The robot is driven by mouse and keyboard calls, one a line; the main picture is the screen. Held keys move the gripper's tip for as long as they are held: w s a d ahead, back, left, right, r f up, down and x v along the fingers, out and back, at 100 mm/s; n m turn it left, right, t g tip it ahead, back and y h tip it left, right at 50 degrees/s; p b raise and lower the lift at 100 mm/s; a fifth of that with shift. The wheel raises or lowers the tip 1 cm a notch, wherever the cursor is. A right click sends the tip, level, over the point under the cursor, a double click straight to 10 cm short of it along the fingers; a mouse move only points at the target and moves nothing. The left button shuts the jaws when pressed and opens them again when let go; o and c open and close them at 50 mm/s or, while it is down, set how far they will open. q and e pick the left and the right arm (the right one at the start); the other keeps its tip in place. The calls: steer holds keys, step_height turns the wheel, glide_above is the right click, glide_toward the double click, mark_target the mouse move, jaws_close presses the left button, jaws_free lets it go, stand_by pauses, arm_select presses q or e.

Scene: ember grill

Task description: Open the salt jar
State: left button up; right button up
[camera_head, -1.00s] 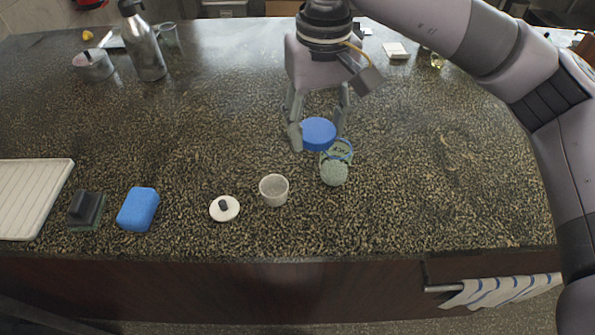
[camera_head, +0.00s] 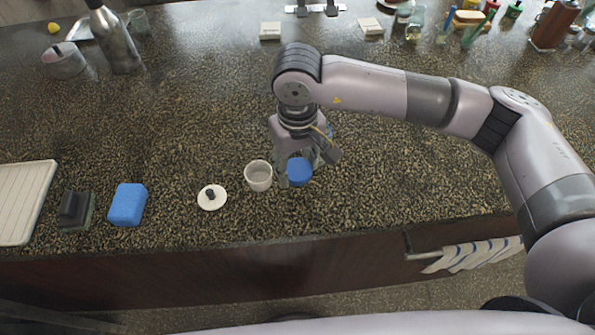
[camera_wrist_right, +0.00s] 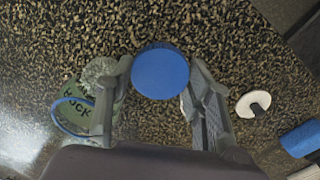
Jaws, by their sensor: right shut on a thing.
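My right gripper (camera_head: 292,180) points down at the counter and is shut on a round blue lid (camera_head: 300,171). The lid also shows between the fingertips in the right wrist view (camera_wrist_right: 160,71). I cannot tell whether a jar is under it. A pale green jar (camera_wrist_right: 84,118) with a blue band and dark letters, partly readable as "ROCK", is beside one finger. A rough green ball (camera_wrist_right: 100,70) is at its end. In the head view the gripper mostly hides this jar. My left gripper is not in view.
A small open white pot (camera_head: 258,175) stands just left of the gripper. A white lid with a black knob (camera_head: 211,198) lies further left, then a blue sponge (camera_head: 127,204), a dark block (camera_head: 76,209) and a white tray (camera_head: 22,205).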

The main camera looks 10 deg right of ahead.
mark_target(298, 178)
step_height(298, 178, down, 4)
steer(key=shift+f+p, duration=0.1)
steer(key=shift+p, duration=0.5)
steer(key=shift+f, duration=0.15)
steer(key=shift+f+b, duration=0.2)
steer(key=shift+b, duration=0.1)
steer(key=o, duration=1)
steer(key=shift+r, duration=0.1)
